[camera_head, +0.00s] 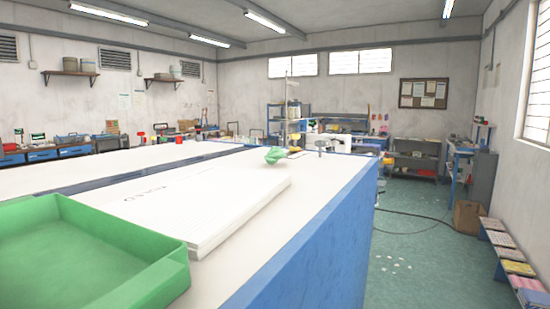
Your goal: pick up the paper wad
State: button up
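A small green crumpled thing (275,155) lies on the white worktable (315,185), just past the far end of a flat white slab. It may be the paper wad, but it is too small to be sure. Small white scraps (396,264) lie scattered on the floor to the right of the table; I cannot tell what they are. My gripper is not in view.
A green open tray (180,262) sits at the table's near left, beside the white slab (232,205). Small items, including a red one (179,139), stand along the far side. Green floor, with a dark cable (430,213), is open right of the table's blue side (340,240).

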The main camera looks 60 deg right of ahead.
aim_at(273, 156)
jog(key=l+z, duration=0.15)
jog(key=z, duration=1.3)
